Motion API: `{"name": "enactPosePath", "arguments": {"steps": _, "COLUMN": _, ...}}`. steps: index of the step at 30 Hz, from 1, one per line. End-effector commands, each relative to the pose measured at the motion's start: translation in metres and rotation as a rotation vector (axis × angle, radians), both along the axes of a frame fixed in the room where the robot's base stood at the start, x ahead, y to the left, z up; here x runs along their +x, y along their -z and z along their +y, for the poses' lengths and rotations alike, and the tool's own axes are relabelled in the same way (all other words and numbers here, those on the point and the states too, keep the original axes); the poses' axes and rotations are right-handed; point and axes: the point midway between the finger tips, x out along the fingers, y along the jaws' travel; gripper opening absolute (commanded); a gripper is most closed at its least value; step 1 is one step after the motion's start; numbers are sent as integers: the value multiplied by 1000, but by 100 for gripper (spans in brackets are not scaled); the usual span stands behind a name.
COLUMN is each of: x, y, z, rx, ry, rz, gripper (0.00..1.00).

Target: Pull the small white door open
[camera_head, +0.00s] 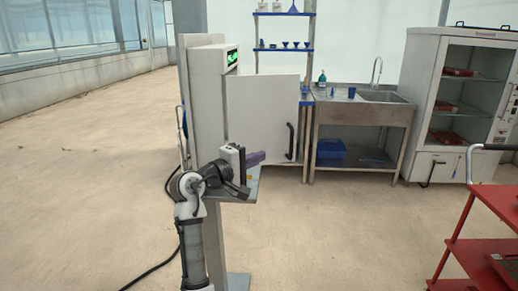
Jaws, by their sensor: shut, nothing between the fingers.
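The small white door (262,117) is a flat panel with a black vertical handle (290,141) near its right edge. It stands out to the right of the white box (204,85) with the green display; how far it is swung cannot be told. My gripper (246,172) is in front of the door's lower left part, well left of the handle and apart from it. It is shut and empty. A purple piece (256,158) shows beside the gripper; what it belongs to is unclear.
A red cart (460,225) is at the right front. Floor at the left is clear.

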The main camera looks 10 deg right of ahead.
Motion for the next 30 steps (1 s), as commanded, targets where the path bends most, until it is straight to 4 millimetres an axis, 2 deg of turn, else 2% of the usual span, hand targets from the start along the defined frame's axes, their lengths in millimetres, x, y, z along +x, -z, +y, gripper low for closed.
{"name": "enactPosePath", "arguments": {"steps": 16, "x": 44, "y": -1, "z": -72, "rx": 2, "ry": 2, "rz": 2, "gripper": 0}}
{"name": "enactPosePath", "arguments": {"steps": 21, "x": 51, "y": 0, "z": -82, "rx": 1, "ry": -1, "rz": 0, "gripper": 0}}
{"name": "enactPosePath", "arguments": {"steps": 30, "x": 52, "y": 0, "z": -83, "rx": 2, "ry": -1, "rz": -1, "gripper": 0}}
